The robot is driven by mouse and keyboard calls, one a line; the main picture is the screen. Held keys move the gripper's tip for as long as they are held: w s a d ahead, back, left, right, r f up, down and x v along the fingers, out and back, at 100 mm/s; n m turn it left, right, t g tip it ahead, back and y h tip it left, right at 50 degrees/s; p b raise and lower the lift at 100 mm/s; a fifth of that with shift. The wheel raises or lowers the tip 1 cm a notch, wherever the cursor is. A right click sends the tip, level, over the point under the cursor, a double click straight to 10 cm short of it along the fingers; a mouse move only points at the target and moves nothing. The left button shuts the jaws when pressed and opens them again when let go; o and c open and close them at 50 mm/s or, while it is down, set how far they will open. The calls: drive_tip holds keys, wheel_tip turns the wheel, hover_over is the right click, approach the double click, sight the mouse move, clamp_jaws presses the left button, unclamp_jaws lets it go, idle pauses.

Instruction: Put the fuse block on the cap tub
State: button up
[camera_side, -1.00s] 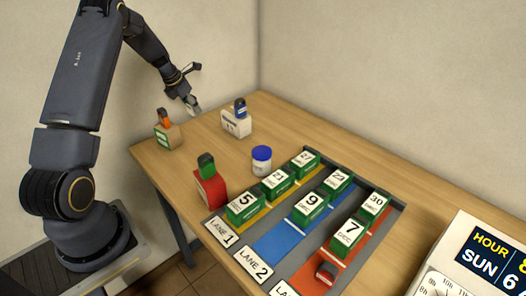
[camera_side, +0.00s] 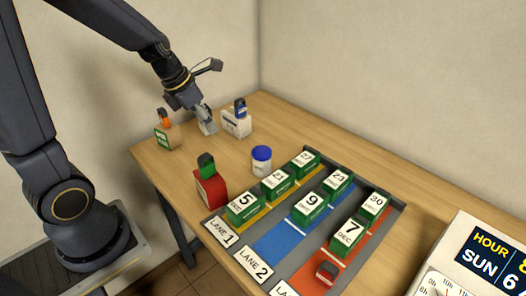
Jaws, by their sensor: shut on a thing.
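My gripper (camera_side: 204,118) is at the back of the table, behind and left of the tub. It is shut on a small pale grey piece (camera_side: 208,128), which I take to be the fuse block; the fingers partly hide it. The piece is close beside the white box with the blue top. I cannot tell whether it touches the table or that box.
A red box with a green top (camera_side: 209,188) stands left of the tub. A lane tray (camera_side: 284,219) holds several green numbered blocks and a dark red piece (camera_side: 327,272).

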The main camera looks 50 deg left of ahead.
drive_tip(key=s+d+r+m, duration=0.2)
drive_tip(key=d+r, duration=0.2)
drive_tip(key=d, duration=0.3)
drive_tip(key=h, duration=0.1)
hover_over(266, 150)
drive_tip(key=s, duration=0.2)
drive_tip(key=f, duration=0.9)
drive_tip(key=shift+w+a+f, duration=0.2)
drive_tip(key=shift+a+f, duration=0.1)
drive_tip(key=shift+w+f, duration=0.15)
drive_tip(key=shift+f, duration=0.75)
drive_tip(key=shift+w+f, duration=0.1)
drive_tip(key=shift+f, duration=0.8)
drive_tip(key=shift+f+m, duration=0.15)
drive_tip(key=shift+m, duration=0.15)
drive_tip(key=o, duration=1.2)
